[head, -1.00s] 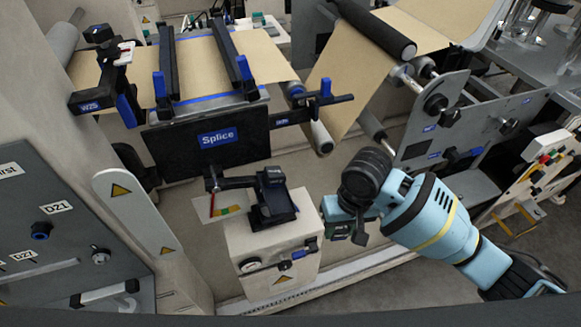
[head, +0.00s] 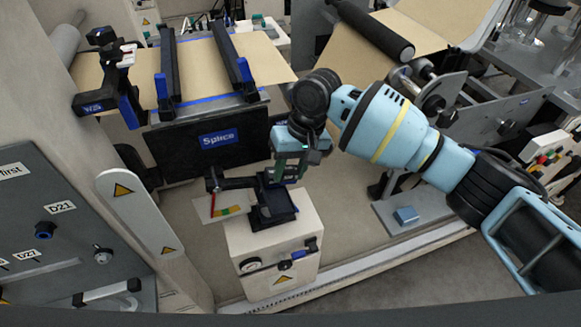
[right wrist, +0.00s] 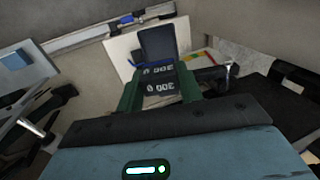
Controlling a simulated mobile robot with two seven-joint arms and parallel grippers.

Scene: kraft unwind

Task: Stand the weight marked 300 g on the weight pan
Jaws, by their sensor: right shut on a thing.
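My right gripper (head: 288,172) points down just above and behind the dark weight pan (head: 276,208) on the white stand. In the right wrist view its green fingers (right wrist: 159,92) are shut on a dark block, the 300 g weight (right wrist: 158,76), with "300" printed twice on it. The pan also shows in the right wrist view (right wrist: 158,42), beyond the weight. The weight appears to be held over or beside the pan; whether they touch is not clear. My left gripper is not in view.
The white stand (head: 270,246) carries a lever arm and a dial card with coloured bands (head: 222,207). The black Splice panel (head: 190,140) is close behind my gripper. A blue block (head: 405,215) lies on a grey plate at the right.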

